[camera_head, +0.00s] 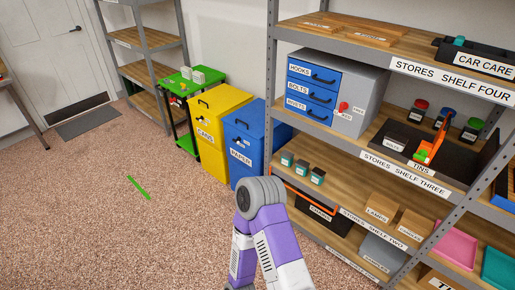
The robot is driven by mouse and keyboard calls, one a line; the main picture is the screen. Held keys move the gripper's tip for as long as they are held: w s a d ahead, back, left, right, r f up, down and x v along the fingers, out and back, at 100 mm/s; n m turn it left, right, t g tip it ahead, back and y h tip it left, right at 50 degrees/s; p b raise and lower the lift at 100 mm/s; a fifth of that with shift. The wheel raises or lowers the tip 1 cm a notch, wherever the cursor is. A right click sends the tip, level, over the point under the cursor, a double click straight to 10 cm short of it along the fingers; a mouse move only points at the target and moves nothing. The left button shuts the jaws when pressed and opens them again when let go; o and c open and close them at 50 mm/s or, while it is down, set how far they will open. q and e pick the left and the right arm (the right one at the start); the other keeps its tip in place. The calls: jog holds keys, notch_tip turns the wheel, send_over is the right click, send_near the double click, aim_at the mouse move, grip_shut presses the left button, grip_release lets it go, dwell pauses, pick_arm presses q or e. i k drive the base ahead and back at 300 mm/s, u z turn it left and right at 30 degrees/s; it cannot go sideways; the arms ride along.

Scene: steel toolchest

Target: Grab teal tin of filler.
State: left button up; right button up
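Three small dark containers with teal fronts (302,167) stand in a row at the left end of shelf two. On shelf three, behind a dark tray (385,131), stand a red-lidded tin (420,107), a blue-lidded tin (446,114) and a green-lidded tin (470,129). The lettering on the containers and tins is too small to read, so I cannot tell which is filler. A purple and white arm of mine rises at the bottom centre, in front of the lower shelves. Neither of my grippers is in view.
A steel chest (345,85) with blue drawers stands on shelf three. Yellow (222,135) and blue (245,150) bins and a green trolley (178,105) stand left of the rack. A green strip (139,187) lies on the otherwise open floor at left.

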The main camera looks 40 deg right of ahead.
aim_at(288, 157)
jog(key=z, duration=0.2)
jog(key=i, duration=1.8)
jog(key=z, duration=1.8)
jog(key=i, duration=0.85)
jog(key=z, duration=0.7)
jog(key=i, duration=0.45)
